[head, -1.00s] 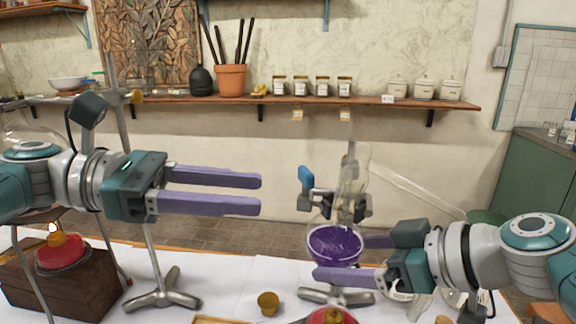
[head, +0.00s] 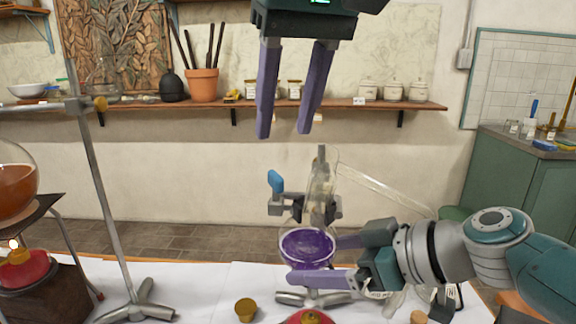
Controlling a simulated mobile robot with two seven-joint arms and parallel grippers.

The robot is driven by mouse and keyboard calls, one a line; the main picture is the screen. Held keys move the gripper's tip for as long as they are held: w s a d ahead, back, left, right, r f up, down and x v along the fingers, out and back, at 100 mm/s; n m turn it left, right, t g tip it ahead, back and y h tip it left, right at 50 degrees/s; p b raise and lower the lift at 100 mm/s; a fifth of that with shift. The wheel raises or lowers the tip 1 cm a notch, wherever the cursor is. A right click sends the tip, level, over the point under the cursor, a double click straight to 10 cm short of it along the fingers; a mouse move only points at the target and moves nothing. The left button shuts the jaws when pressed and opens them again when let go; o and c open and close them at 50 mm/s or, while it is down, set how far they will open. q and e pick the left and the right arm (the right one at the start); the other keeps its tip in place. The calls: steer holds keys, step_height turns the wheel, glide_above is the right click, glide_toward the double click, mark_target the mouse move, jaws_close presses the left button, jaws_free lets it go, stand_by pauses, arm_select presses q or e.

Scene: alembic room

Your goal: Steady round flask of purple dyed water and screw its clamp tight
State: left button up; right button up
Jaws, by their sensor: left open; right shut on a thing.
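The round glass flask of purple dyed water (head: 307,246) hangs on a stand right of centre, its clear neck rising through the clamp (head: 320,205). The clamp's blue screw handle (head: 275,181) sticks up on the left of the neck. My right gripper (head: 310,262) is shut on the flask's round body, one purple finger in front and the other mostly behind it. My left gripper (head: 284,133) is open and empty. Its fingers point down, in the picture above the blue handle and apart from it.
A stand with a heavy foot (head: 140,305) rises at left, near a flask of orange liquid (head: 14,183) over a red burner (head: 25,270). A small brass cup (head: 245,310) sits on the white-covered table (head: 205,285). A glass tube (head: 385,190) slopes right from the flask neck.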

mark_target(276, 175)
arm_select(q)
steer(key=x, duration=0.8)
steer(key=shift+s, duration=0.1)
jaws_close()
stand_by(0.4)
